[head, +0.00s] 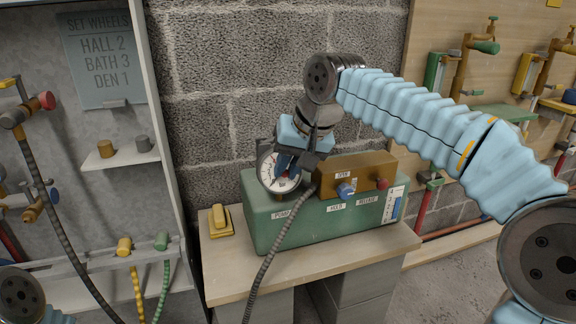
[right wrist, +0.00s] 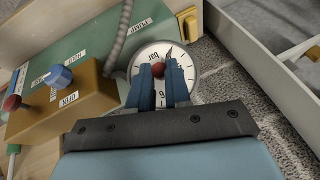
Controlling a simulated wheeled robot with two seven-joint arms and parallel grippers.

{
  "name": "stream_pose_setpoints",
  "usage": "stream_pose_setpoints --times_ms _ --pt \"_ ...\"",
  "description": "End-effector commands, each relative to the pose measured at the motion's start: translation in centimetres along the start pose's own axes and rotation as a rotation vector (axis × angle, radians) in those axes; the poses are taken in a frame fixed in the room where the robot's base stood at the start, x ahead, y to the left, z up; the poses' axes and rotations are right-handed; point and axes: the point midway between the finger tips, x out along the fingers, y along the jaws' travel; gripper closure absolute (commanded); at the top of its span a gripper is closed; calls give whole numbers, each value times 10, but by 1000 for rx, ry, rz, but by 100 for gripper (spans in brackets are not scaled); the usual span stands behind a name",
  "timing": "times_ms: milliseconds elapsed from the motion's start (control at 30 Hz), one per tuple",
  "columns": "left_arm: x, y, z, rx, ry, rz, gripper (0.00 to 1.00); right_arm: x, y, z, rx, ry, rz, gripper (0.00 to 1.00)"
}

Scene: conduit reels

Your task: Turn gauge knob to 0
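The pressure gauge (head: 267,172) has a round white dial and stands at the left end of the green pump box (head: 262,215). In the right wrist view the dial (right wrist: 188,72) shows a small red knob (right wrist: 158,69) at its centre. A dark needle (right wrist: 169,52) points toward the dial's upper edge there. My right gripper (right wrist: 159,75) has its two blue fingers close together, one on each side of the knob, with no clear gap. In the head view the right gripper (head: 284,170) covers part of the dial. My left gripper is out of view.
A brown control block (head: 355,170) with a blue knob (head: 345,190) and a red knob (head: 382,184) sits on the box. A grey hose (head: 268,262) hangs in front. A yellow block (head: 220,219) lies left on the wooden table (head: 320,262). A block wall stands close behind.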

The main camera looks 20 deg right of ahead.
Motion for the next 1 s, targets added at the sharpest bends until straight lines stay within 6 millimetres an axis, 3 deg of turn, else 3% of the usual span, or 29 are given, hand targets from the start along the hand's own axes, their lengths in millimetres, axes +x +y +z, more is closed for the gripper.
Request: stream_pose_setpoints --times_ms 100,467,1000 --pt "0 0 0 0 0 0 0 0 0 0 0 0 0 100" --pt "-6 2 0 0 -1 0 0 -2 -1 -1 -26 -1 25 100" --pt "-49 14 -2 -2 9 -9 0 -3 -10 0 -318 0 308 100"
